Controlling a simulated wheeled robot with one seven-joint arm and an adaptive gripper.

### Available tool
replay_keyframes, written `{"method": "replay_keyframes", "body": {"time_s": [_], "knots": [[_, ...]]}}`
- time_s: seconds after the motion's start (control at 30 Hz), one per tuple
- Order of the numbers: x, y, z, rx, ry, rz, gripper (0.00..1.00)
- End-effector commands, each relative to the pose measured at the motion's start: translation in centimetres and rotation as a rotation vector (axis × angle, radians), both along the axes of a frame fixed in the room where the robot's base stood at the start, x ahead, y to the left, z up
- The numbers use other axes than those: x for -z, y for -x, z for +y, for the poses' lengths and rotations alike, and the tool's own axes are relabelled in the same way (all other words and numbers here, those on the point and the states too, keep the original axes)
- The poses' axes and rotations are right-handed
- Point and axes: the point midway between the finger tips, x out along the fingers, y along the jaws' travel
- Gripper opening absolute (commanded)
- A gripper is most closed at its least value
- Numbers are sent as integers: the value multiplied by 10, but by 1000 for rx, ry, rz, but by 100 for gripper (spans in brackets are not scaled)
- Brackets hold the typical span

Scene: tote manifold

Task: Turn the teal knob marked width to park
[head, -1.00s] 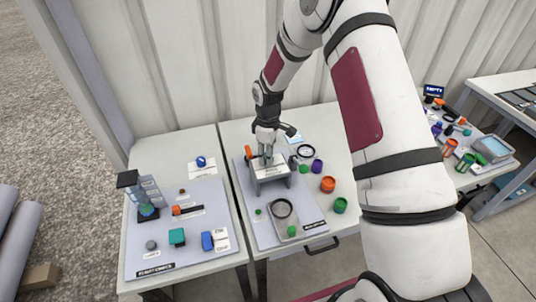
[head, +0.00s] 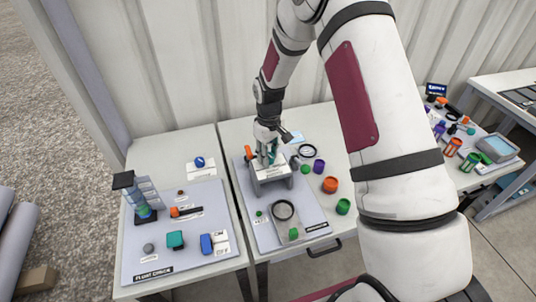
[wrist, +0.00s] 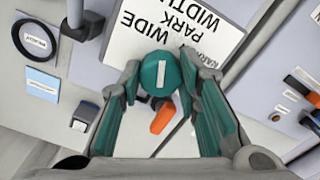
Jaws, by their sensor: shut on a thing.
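The teal knob (wrist: 160,75) is round with a white bar on top. In the wrist view the bar runs nearly up and down the picture. The knob stands beside a white label plate (wrist: 165,30) reading WIDE, PARK and WIDTH upside down, with another word partly hidden. My gripper (wrist: 159,77) is shut on the knob, one finger on each side. In the head view my gripper (head: 267,158) is at the top of the grey stand (head: 272,182), and the knob is mostly hidden there by the fingers.
An orange handle (wrist: 163,117) shows below the knob between my fingers. A left board (head: 190,255) holds a tower and blocks.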

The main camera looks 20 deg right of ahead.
Motion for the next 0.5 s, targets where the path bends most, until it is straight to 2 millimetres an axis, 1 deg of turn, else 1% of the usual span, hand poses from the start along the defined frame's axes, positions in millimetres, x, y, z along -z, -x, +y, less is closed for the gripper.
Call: {"method": "replay_keyframes", "body": {"time_s": [0.2, 0.5], "knots": [[0, -1, 0, 170, 1, 0, 3], [0, 0, 0, 325, 0, 0, 3]]}}
